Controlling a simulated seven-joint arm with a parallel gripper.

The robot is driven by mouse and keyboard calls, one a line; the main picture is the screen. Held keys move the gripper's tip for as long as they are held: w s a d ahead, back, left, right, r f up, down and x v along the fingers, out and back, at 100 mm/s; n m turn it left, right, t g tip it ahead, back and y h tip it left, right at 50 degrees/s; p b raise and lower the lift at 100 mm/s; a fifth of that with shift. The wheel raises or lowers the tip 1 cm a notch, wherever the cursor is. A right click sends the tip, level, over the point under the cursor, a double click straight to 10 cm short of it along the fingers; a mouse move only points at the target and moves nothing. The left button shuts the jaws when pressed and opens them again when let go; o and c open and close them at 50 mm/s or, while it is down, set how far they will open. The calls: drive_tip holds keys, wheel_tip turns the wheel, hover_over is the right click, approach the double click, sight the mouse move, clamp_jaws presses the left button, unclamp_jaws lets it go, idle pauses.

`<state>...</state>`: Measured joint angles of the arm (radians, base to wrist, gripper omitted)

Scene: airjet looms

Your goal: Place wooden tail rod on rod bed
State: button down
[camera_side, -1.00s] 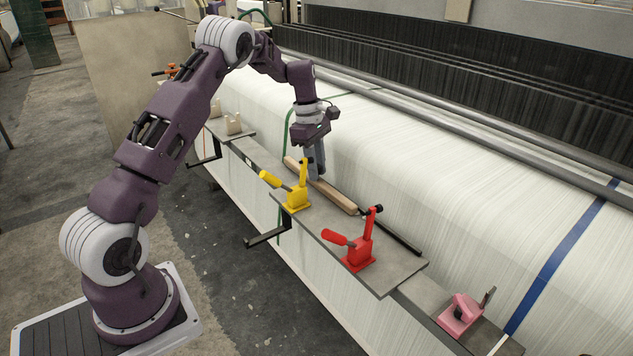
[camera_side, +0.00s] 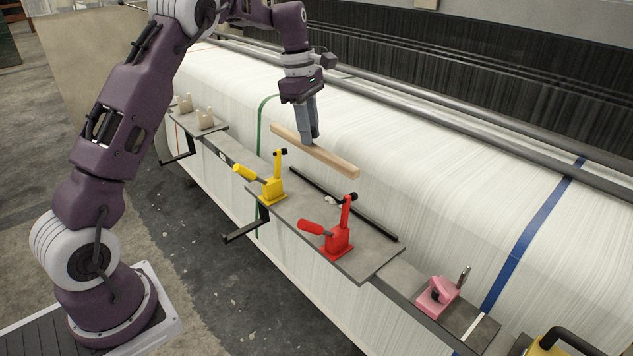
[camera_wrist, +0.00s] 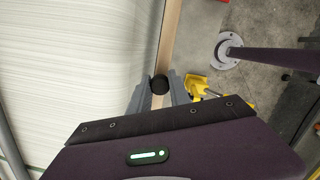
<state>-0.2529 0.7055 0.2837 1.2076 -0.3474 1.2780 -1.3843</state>
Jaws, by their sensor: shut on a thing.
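My gripper (camera_side: 308,138) is shut on the wooden rod (camera_side: 335,164) near its middle. The pale, square-edged rod is held above the grey plate and slopes down toward the right in the side view. In the wrist view the rod (camera_wrist: 171,38) runs up from between the gray fingers (camera_wrist: 159,98). Two beige notched blocks, (camera_side: 205,118) and (camera_side: 184,102), stand empty on a small plate at the left end of the rail. I cannot tell for certain whether these are the rod bed.
A yellow toggle clamp (camera_side: 272,190) and a red toggle clamp (camera_side: 338,238) stand upright on the grey plate (camera_side: 365,262) beside a black bar (camera_side: 350,207). A pink fixture (camera_side: 438,296) sits farther right. The white thread roll (camera_side: 400,150) lies close behind the rod.

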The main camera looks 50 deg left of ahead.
sight(333, 159)
drive_tip(key=d, duration=0.8)
drive_tip(key=shift+s+f, duration=0.2)
drive_tip(key=shift+s, duration=0.2)
wheel_tip(333, 159, down, 10)
drive_tip(key=shift+d+r, duration=0.15)
drive_tip(key=shift+r, duration=0.05)
drive_tip(key=shift+f, duration=0.1)
drive_tip(key=c, duration=1.2)
unclamp_jaws()
